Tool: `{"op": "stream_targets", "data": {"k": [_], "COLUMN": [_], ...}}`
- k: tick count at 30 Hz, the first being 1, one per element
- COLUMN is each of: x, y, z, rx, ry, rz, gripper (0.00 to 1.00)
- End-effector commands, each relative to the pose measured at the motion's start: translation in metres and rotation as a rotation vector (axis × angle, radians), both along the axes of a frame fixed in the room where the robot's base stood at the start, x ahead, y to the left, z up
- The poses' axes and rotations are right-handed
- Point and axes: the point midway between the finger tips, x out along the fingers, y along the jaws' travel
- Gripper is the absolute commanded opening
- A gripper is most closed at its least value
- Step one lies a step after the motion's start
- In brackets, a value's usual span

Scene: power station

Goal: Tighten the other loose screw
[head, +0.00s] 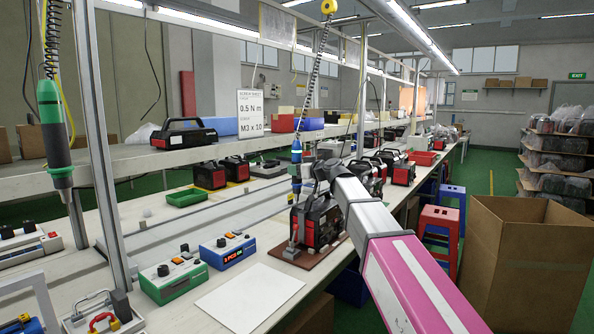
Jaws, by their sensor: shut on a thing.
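My gripper (303,174) is small in the head view, at the end of my pink and white arm. It is shut on the blue electric screwdriver (296,152), which hangs upright from a coiled black cable. The red and black power station (322,222) stands on a brown board (312,257) at the bench's front edge. The screwdriver is above its left side. The driver's tip and the screws are too small or hidden to tell, so I cannot see whether the tip touches a screw.
A blue control box (228,251), a green control box (174,278) and a white sheet (250,297) lie left of the board. A second, green screwdriver (55,135) hangs at far left. A cardboard box (518,255) and stools (438,237) stand on the right.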

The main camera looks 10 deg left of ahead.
Motion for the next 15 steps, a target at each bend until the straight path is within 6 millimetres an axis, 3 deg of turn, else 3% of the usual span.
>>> {"op": "stream_targets", "data": {"k": [5,15], "x": [-0.001,-0.001], "y": [0.000,0.000], "z": [-0.001,0.020], "rx": [-0.005,-0.004], "ry": [-0.001,-0.002], "rz": [0.003,0.002], "gripper": [0.08,0.08]}}
